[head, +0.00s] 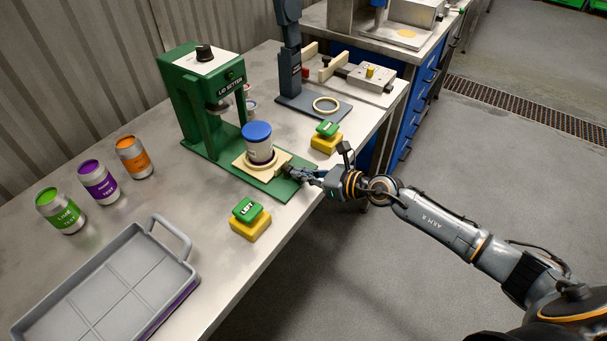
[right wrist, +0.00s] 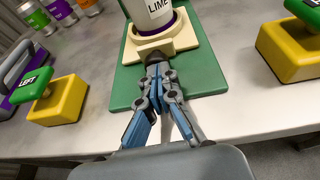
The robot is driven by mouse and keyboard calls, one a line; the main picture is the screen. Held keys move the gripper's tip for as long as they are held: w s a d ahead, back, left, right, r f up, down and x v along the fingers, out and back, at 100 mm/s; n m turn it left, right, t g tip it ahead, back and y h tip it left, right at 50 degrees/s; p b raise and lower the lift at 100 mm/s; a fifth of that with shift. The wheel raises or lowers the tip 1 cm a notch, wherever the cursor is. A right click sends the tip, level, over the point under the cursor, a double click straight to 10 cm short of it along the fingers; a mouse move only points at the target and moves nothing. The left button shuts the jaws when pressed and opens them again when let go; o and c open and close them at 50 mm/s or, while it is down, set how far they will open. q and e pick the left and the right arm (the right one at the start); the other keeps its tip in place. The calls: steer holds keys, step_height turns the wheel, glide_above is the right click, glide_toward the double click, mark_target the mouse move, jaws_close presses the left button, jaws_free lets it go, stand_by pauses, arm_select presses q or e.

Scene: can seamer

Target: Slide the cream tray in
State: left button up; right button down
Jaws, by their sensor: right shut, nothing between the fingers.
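The cream tray (head: 243,165) lies on the green base of the lid seamer (head: 203,95), partly out toward the front. It carries an upright white can (head: 259,150) with a blue top. In the right wrist view the can (right wrist: 153,12) reads LIME and stands in the cream tray (right wrist: 184,40). My right gripper (head: 290,171) is shut and empty, its fingertips at the front edge of the tray; in the right wrist view the fingertips (right wrist: 157,66) look against or very close to that edge. My left gripper is not in view.
Yellow blocks with green tops stand left (head: 249,222) and right (head: 326,138) of the green base. Lime, purple and orange cans (head: 134,157) stand at the left. A grey handled tray (head: 187,266) lies front left. A grey stand (head: 290,75) is behind right.

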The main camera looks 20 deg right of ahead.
mark_target(270, 155)
steer(key=w+a, duration=0.2)
steer(key=w, duration=0.1)
steer(key=w+a, duration=0.3)
steer(key=w+a+b, duration=0.1)
steer(key=w+a, duration=0.1)
steer(key=w, duration=0.1)
steer(key=shift+w+a, duration=0.4)
steer(key=shift+w+r, duration=0.1)
steer(key=shift+r, duration=0.15)
